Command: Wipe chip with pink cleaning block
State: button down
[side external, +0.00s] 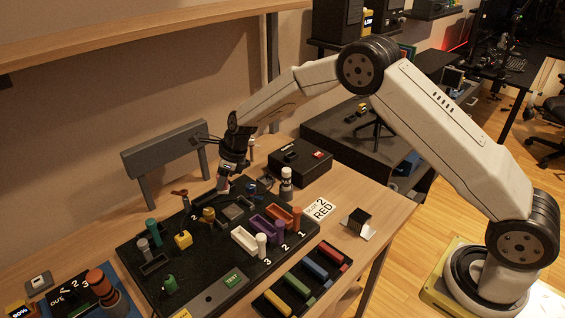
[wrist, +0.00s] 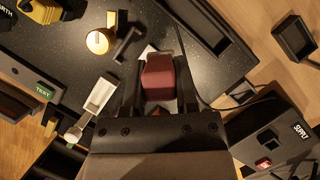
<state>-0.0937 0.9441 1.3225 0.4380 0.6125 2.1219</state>
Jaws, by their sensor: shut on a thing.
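My gripper (side external: 226,176) points down over the back of the black board (side external: 165,222) in the side view. In the wrist view its two black fingers (wrist: 158,88) are shut on the dull pink block (wrist: 158,72). The block shows only as a small pale patch at the fingertips in the side view. A pale surface shows partly under and around the block in the wrist view; I cannot tell if the block touches it. A grey square piece (side external: 233,211) lies on the board, just in front of the gripper. I cannot tell for sure which piece is the chip.
A white bottle (side external: 286,184) and a black box with a red button (side external: 300,163) stand right of the gripper. Orange, purple and white trays and pegs fill the board's right part. A grey rack (side external: 165,150) stands behind.

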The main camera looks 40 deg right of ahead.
jog(key=shift+f, duration=2.8)
jog(key=shift+s, duration=2.8)
jog(key=shift+w+f, duration=0.1)
jog(key=shift+w, duration=2.7)
jog(key=shift+r, duration=4.1)
